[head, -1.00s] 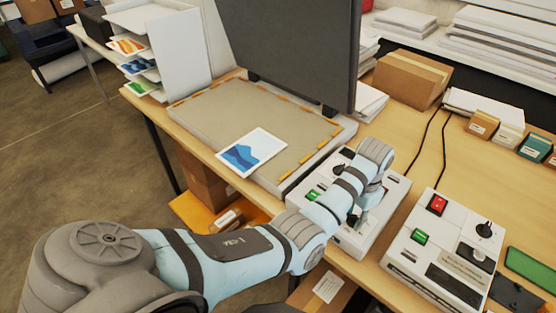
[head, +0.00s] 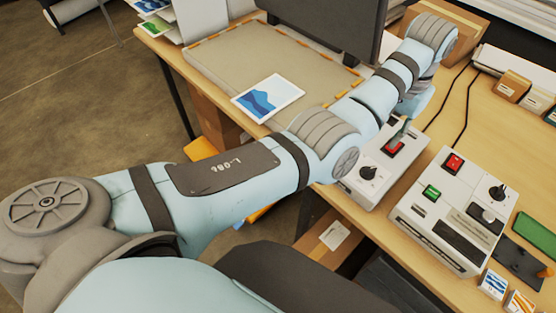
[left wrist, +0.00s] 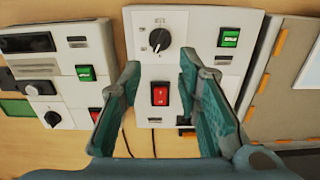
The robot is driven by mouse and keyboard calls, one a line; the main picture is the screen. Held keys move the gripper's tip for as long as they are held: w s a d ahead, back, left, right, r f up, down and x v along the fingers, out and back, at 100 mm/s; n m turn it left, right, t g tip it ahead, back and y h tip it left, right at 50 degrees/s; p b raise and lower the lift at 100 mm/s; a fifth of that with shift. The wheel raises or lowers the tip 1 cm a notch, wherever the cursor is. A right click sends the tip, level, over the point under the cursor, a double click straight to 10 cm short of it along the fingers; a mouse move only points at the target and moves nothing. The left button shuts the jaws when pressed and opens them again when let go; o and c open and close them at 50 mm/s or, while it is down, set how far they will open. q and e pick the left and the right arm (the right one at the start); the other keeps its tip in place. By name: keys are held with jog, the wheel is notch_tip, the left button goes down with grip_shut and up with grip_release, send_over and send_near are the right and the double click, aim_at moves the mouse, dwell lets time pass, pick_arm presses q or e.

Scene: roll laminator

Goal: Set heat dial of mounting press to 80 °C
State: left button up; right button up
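The mounting press has a grey bed (head: 225,62) with a dark upright lid. Its white control box (head: 350,190) stands in front, partly hidden by my left arm. On the box are a black dial (head: 368,173) and a red switch (head: 393,146). The left wrist view shows the dial (left wrist: 160,38) with a pale pointer mark, a green switch (left wrist: 229,38) and the red switch (left wrist: 159,93). I cannot read the dial's scale. My left gripper (left wrist: 159,66) is open and empty above the box, its fingers apart on either side of the red switch, the dial ahead. My right gripper is out of view.
A second white control box (head: 450,210) with its own dial (head: 497,192) stands to the right. A picture card (head: 268,98) lies at the bed's front edge. A brown carton (head: 455,35) stands behind. Black cables run across the table from behind the boxes.

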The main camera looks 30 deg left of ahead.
pick_arm(q)
jog(key=shift+n+h, duration=0.4)
jog(key=shift+n, duration=0.3)
jog(key=a+f, duration=0.1)
jog(key=f, duration=0.2)
jog(key=s+a+f, duration=0.1)
jog(key=f, duration=0.2)
jog(key=a+f, duration=0.2)
jog(key=f, duration=0.1)
jog(key=shift+s+f, duration=0.1)
jog(key=shift+s, duration=0.15)
jog(key=s+a+f, duration=0.3)
jog(key=s+f, duration=0.2)
jog(key=f, duration=0.5)
jog(key=s+a+f+n+t+b, duration=0.1)
jog(key=s+a+f, duration=0.3)
jog(key=f, duration=0.5)
jog(key=s+a+f+b, duration=0.1)
jog(key=s+a+f, duration=0.3)
jog(key=f, duration=0.6)
jog(key=shift+s+f+y, duration=0.3)
jog(key=shift+s, duration=0.5)
jog(key=shift+d, duration=0.1)
